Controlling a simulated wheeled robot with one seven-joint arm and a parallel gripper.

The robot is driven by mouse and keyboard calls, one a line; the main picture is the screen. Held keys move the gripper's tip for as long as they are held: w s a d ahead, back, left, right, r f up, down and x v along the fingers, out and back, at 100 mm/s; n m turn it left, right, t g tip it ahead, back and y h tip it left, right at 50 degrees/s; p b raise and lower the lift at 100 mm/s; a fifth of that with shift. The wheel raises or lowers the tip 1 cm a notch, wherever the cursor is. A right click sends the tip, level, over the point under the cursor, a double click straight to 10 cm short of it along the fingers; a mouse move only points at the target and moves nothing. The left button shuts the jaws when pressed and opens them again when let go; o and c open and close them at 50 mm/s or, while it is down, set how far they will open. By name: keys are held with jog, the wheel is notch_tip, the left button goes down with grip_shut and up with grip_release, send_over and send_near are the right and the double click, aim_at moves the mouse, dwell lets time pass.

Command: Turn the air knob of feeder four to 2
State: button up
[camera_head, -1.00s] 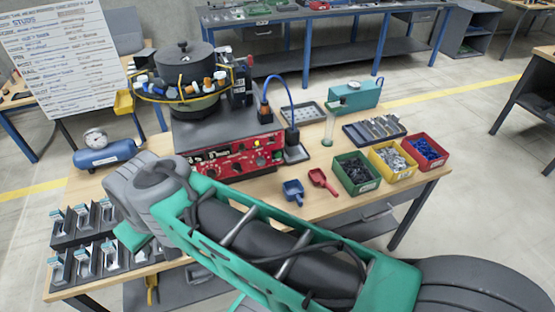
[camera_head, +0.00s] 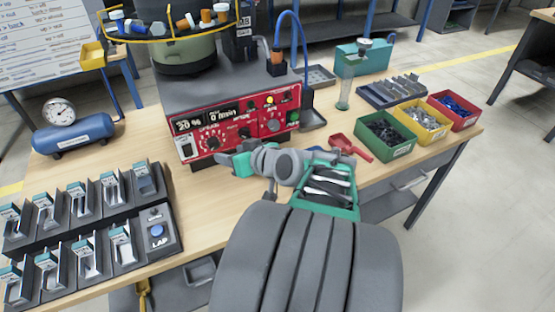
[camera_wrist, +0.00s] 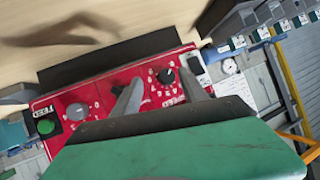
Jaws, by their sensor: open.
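The feeder's red control panel (camera_head: 240,125) faces the front of the bench. It carries a grey knob (camera_head: 273,125) on the right under what looks like an AIR label, a black knob (camera_head: 244,133) in the middle and another (camera_head: 213,143) on the left. In the wrist view the panel appears upside down, with the grey knob (camera_wrist: 77,111) on the left. My gripper (camera_wrist: 158,76) is open and empty, its fingers either side of the left-hand black knob (camera_wrist: 166,76) in that picture; contact cannot be told. In the head view, my gripper (camera_head: 236,160) is just before the panel's lower edge.
Green (camera_head: 385,137), yellow (camera_head: 423,120) and red (camera_head: 455,108) bins stand at the right. A red scoop (camera_head: 350,146) lies beside my arm. A blue air tank (camera_head: 75,135) and sample racks (camera_head: 85,235) stand at the left. Bare bench lies before the panel's left end.

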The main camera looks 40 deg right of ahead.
aim_at(275, 127)
jog(key=s+d+f+m+t+h+b, duration=0.1)
jog(key=s+d+m+t+h+b, duration=0.15)
jog(key=d, duration=0.45)
jog(key=s+d+f+m+t+h+b, duration=0.1)
jog(key=s+d+m+t+h+b, duration=0.2)
jog(key=d, duration=0.4)
jog(key=shift+g+h, duration=0.45)
jog(key=shift+h, duration=0.2)
jog(key=x, duration=0.6)
jog(key=shift+w+r+p, duration=0.3)
jog(key=shift+w, duration=0.05)
jog(key=shift+c, duration=0.4)
jog(key=shift+n, duration=0.25)
grip_shut()
